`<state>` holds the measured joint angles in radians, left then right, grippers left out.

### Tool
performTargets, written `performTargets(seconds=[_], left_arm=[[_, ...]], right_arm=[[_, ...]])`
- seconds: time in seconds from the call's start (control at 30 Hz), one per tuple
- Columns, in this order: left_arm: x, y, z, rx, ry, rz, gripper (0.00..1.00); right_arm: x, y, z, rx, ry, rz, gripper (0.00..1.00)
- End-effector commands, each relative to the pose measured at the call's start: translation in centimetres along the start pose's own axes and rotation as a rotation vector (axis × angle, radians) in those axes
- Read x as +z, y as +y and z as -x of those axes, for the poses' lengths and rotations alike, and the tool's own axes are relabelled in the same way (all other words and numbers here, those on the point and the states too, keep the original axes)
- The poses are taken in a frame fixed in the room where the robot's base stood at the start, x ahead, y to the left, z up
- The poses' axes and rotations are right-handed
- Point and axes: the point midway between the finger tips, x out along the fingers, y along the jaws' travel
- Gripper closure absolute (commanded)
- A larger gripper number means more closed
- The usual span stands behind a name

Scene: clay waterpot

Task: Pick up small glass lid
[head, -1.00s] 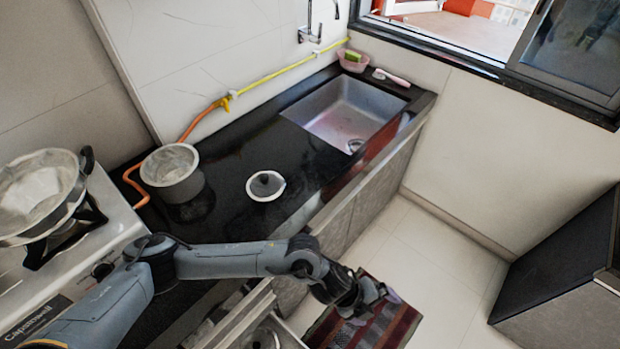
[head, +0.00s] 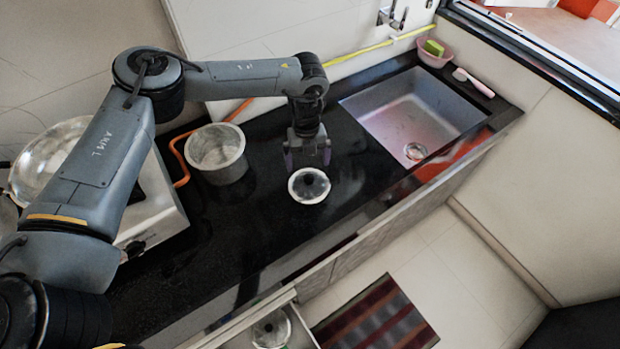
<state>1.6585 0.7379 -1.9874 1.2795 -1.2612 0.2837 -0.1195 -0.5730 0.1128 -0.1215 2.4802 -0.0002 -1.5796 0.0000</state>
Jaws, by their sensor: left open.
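The small glass lid (head: 309,186) lies flat on the black countertop, in the middle of the head view. It is round with a pale rim and a dark centre knob. My left gripper (head: 307,160) points down just behind the lid, with its fingers apart and nothing between them. It looks close to the lid's far edge, but I cannot tell its exact height. My right gripper is not in view.
A grey metal pot (head: 216,155) stands left of the lid. The sink (head: 411,115) is at the right. A stove with a large pan (head: 52,160) is at the far left. An open drawer (head: 272,330) below holds another lid-like item. The counter right of the lid is clear.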

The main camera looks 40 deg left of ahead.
Motion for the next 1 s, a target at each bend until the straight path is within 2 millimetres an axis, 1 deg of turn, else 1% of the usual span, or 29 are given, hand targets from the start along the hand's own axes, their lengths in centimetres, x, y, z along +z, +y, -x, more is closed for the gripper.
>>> performTargets(seconds=[0.03,0.1,0.2,0.37,0.47,0.73,0.83,1.0], left_arm=[[0.0,0.1,-1.0,0.004,0.001,0.000,0.00],[0.0,0.0,-1.8,0.002,0.000,-0.001,0.00],[0.0,0.0,-2.7,0.000,0.000,-0.001,0.00],[0.0,0.0,-3.5,0.001,-0.001,-0.001,0.00],[0.1,-0.1,-4.3,0.000,-0.001,-0.002,0.00],[0.3,-0.2,-7.7,0.001,0.000,-0.002,0.00],[0.4,-0.2,-8.3,0.000,-0.001,-0.002,0.00],[0.4,-0.2,-8.5,-0.001,-0.001,-0.002,0.00]], right_arm=[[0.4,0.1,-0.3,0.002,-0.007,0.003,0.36],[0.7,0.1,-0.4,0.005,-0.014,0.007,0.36],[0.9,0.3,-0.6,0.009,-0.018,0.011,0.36],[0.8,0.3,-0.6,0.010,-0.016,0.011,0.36],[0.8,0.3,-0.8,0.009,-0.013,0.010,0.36],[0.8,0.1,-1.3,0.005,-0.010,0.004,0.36],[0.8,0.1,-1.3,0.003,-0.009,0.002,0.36],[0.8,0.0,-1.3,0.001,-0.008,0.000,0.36]])
